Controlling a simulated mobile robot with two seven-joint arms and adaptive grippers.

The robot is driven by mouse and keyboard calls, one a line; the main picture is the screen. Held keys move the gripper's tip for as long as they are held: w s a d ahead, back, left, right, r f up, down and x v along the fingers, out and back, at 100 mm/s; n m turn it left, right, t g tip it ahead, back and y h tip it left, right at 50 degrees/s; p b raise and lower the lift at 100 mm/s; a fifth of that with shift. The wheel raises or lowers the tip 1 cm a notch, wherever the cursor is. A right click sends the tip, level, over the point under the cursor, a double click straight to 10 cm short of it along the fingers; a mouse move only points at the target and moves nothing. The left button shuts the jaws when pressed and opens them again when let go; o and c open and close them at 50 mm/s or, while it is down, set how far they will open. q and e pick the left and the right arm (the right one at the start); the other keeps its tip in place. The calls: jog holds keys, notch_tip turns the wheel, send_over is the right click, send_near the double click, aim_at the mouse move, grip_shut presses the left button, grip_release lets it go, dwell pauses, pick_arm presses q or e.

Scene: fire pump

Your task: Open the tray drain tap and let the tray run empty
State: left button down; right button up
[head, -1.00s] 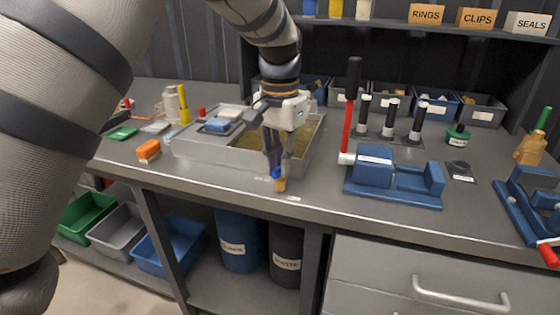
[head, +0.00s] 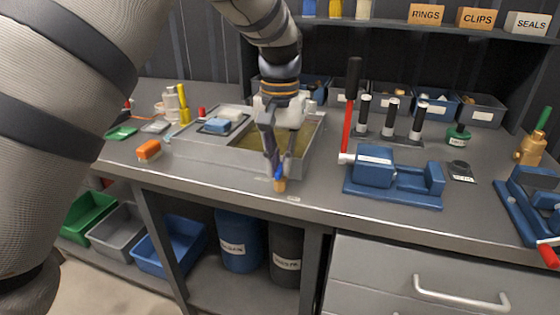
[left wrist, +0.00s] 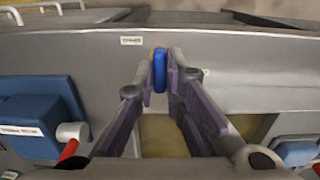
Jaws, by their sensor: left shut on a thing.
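The drain tap has a blue handle (head: 280,172) and a brass-coloured body (head: 280,185) at the front of the grey tray (head: 225,155). Murky yellowish liquid (head: 257,139) lies in the tray's open part. My left gripper (head: 277,168) reaches down over the tray's front wall and is shut on the blue handle. In the left wrist view the blue handle (left wrist: 160,70) stands edge-on between the two fingertips (left wrist: 161,62). The fingers partly hide the tap, and I cannot see any flow from it. My right gripper is not in view.
A blue fixture (head: 393,178) with a red lever (head: 347,125) stands right of the tray. An orange block (head: 148,149) lies to the left. Two drums, blue (head: 238,242) and dark (head: 286,252), stand below the bench edge. A narrow bench strip before the tray is clear.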

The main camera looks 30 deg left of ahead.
aim_at(280, 167)
pick_arm(q)
jog(key=c, duration=1.7)
grip_release()
jog(key=shift+o, duration=0.2)
notch_tip(280, 167, up, 12)
